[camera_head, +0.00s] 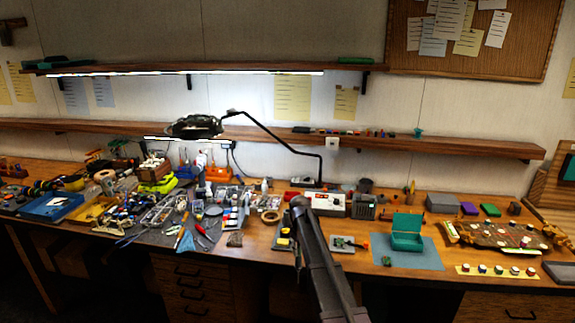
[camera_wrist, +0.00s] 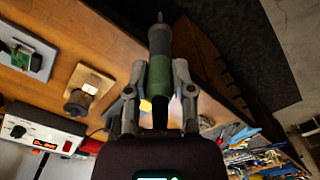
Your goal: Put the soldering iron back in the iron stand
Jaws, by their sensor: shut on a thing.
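The soldering iron (camera_wrist: 160,76) has a green handle, a grey collar and a thin metal tip pointing to the top of the wrist view. My gripper (camera_wrist: 158,92) is shut on its handle, one finger on each side. The iron stand looks to be the light wooden base with a brownish cylinder (camera_wrist: 84,97), left of the iron in the wrist view and apart from it. In the head view my gripper (camera_head: 299,204) is over the middle of the bench. There the iron is too small to make out, and I cannot clearly tell the stand.
A white soldering station with a red display (camera_wrist: 42,133) is near the stand; it also shows in the head view (camera_head: 326,203). A green circuit board (camera_wrist: 22,55) lies on a grey holder. Tools crowd the bench at left. A lamp arm (camera_head: 275,140) rises behind.

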